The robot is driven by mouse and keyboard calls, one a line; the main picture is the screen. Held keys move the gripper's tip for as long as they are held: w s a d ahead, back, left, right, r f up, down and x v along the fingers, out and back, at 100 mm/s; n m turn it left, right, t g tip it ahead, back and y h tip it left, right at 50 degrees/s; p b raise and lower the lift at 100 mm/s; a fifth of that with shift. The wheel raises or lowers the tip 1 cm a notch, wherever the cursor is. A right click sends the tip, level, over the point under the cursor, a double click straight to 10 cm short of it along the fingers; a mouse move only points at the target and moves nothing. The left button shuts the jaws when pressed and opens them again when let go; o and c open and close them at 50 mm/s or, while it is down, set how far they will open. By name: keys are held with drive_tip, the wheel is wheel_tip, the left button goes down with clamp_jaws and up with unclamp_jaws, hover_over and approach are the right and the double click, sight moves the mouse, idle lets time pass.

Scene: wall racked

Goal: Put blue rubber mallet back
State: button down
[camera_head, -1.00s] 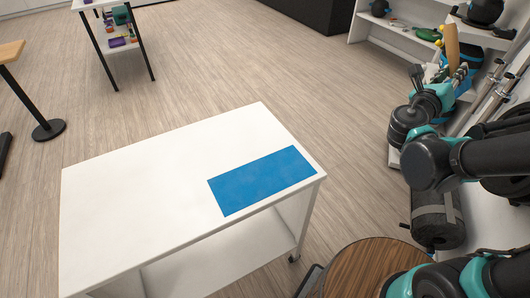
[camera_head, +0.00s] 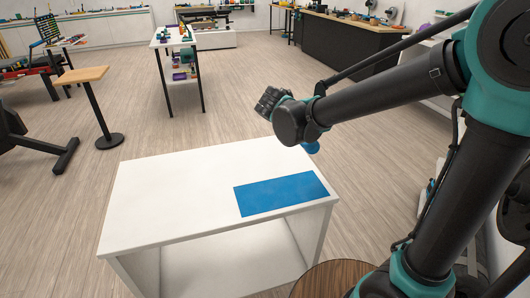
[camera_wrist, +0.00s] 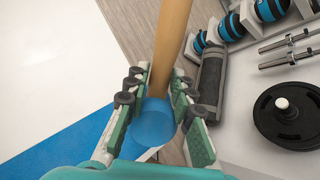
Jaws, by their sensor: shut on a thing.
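The blue rubber mallet is in my gripper (camera_wrist: 159,86). In the wrist view its blue head (camera_wrist: 154,124) sits between the fingers, and its wooden handle (camera_wrist: 172,38) runs out past the fingertips. In the head view only a bit of blue (camera_head: 311,147) shows below my wrist; my arm hides the rest. My gripper is shut on the mallet, held in the air near the far right corner of the white table (camera_head: 165,205). A flat blue rectangle (camera_head: 281,194) lies bare on the table's right part; it also shows in the wrist view (camera_wrist: 75,150).
A small round-based table (camera_head: 84,75) stands at the left. A round wooden top (camera_head: 330,280) is near my base. The white tabletop is clear.

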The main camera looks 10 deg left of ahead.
drive_tip(key=s+a+f+m+g+y, duration=0.1)
drive_tip(key=s+a+f+g+y, duration=0.15)
drive_tip(key=s+a, duration=0.3)
drive_tip(key=s+a+f+m+g+y, duration=0.1)
drive_tip(key=s+a+g+y, duration=0.1)
drive_tip(key=s+a+g, duration=0.3)
drive_tip(key=shift+t, duration=0.65)
drive_tip(key=shift+s+a+x, duration=0.2)
drive_tip(key=shift+a+x, duration=0.05)
drive_tip(key=shift+x, duration=1.25)
drive_tip(key=shift+s+a+x, duration=0.15)
drive_tip(key=shift+a+x, duration=0.15)
drive_tip(key=shift+x, duration=1.2)
drive_tip(key=shift+s+a+x, duration=0.2)
drive_tip(key=shift+a+x, duration=0.05)
drive_tip(key=shift+x, duration=1.2)
drive_tip(key=shift+f, duration=0.6)
drive_tip(key=c, duration=1.2)
unclamp_jaws()
drive_tip(key=v, duration=1.2)
drive_tip(key=shift+a, duration=0.15)
